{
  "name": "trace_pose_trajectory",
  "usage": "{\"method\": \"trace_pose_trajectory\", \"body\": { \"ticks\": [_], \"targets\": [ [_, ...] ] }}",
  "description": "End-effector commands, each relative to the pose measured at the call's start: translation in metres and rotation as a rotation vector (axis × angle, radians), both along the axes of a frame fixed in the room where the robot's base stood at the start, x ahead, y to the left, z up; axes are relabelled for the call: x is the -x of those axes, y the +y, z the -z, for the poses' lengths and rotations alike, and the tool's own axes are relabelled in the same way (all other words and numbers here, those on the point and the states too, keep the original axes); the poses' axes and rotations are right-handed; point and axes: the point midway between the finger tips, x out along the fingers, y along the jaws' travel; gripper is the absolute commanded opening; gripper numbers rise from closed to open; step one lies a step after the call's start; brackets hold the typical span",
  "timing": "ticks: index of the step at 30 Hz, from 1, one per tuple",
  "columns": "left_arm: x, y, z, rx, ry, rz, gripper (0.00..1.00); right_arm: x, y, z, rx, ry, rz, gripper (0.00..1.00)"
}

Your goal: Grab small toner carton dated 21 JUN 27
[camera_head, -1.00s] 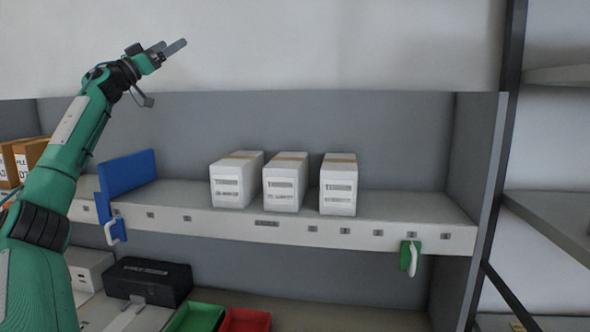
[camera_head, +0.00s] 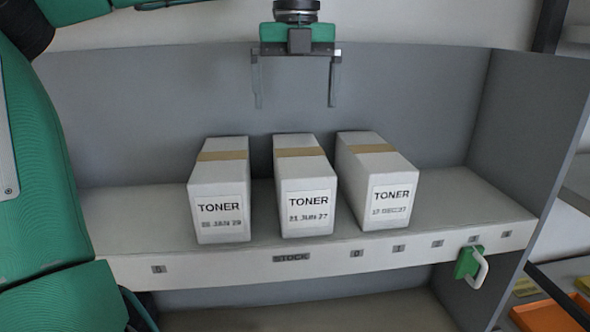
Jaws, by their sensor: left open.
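Three white toner cartons with tan tape stand in a row on the shelf. The middle carton (camera_head: 305,190) has a label reading TONER and 21 JUN 27. The right carton (camera_head: 378,186) reads what looks like 17 DEC 27. My left gripper (camera_head: 295,103) is open and empty, above and behind the middle carton, with its fingers pointing down and apart from it. My right gripper is not in view.
The light shelf (camera_head: 455,200) has a front edge marked STOCK and numbers. A green clip with a white handle (camera_head: 470,262) hangs on its right front edge. Grey back and side walls enclose it. Free shelf room lies right of the cartons. An orange tray (camera_head: 548,314) shows lower right.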

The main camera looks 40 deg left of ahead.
Motion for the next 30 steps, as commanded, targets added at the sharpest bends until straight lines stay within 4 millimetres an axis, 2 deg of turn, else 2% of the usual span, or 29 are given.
{"method": "trace_pose_trajectory", "body": {
  "ticks": [9, 16, 22, 27, 30],
  "targets": [
    [-0.001, 0.000, 0.057, 0.006, 0.001, -0.001, 1.00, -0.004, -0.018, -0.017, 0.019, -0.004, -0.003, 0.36],
    [-0.001, -0.001, 0.073, 0.006, -0.003, -0.001, 1.00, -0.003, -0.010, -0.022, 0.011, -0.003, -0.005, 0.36],
    [-0.005, -0.001, 0.091, 0.007, 0.001, -0.001, 1.00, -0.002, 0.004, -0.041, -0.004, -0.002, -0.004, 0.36],
    [-0.006, 0.000, 0.114, 0.008, -0.002, -0.002, 1.00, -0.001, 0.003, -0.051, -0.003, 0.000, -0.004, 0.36],
    [-0.006, 0.000, 0.121, 0.007, -0.004, -0.004, 1.00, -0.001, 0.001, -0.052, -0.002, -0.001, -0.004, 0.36]
  ]
}}
